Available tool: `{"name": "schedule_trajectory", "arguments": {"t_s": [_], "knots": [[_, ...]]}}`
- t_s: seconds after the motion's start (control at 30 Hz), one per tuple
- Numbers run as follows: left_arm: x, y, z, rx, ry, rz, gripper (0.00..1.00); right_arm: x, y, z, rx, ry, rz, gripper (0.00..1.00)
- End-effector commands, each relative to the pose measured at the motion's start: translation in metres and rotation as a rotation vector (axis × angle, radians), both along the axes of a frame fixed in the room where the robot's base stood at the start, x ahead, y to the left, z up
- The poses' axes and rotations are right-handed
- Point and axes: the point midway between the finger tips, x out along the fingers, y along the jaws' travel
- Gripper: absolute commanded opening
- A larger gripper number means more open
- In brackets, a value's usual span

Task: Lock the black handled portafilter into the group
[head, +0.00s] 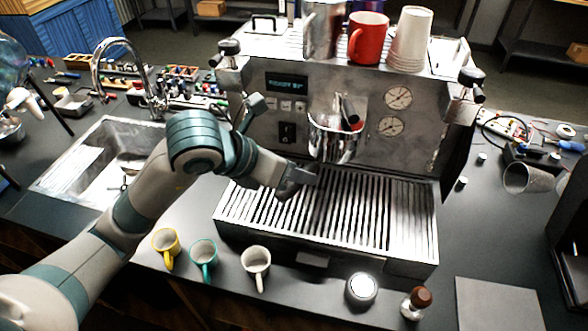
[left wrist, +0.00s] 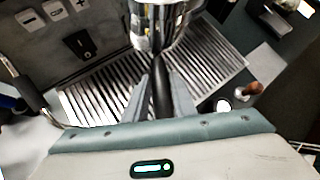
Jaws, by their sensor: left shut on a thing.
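The espresso machine (head: 310,95) stands in the middle of the head view, with the shiny metal group (head: 333,138) on its front above the drip tray (head: 400,232). My left gripper (head: 303,176) is below and in front of the group. In the left wrist view, its two fingers (left wrist: 161,98) are shut on the black handle of the portafilter (left wrist: 159,72). The handle points up toward the shiny round metal (left wrist: 155,28) at the top of that view. I cannot tell whether the portafilter's head is seated in the group. My right gripper is not in view.
Yellow (head: 166,243), teal (head: 204,256) and white (head: 256,262) cups stand before the drip tray. A round metal piece (head: 361,288) and a wooden-topped tamper (head: 416,300) are front right. A red mug (head: 368,38) and paper cups (head: 411,40) stand on the machine. A sink (head: 90,165) is left.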

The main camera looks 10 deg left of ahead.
Motion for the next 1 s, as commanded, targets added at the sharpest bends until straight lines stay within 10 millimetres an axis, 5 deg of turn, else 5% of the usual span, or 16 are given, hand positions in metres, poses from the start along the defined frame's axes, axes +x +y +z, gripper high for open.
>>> {"name": "schedule_trajectory", "arguments": {"t_s": [1.0], "knots": [[-0.007,-0.013,0.002,-0.003,-0.003,0.136,0.0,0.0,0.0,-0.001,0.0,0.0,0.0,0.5]]}}
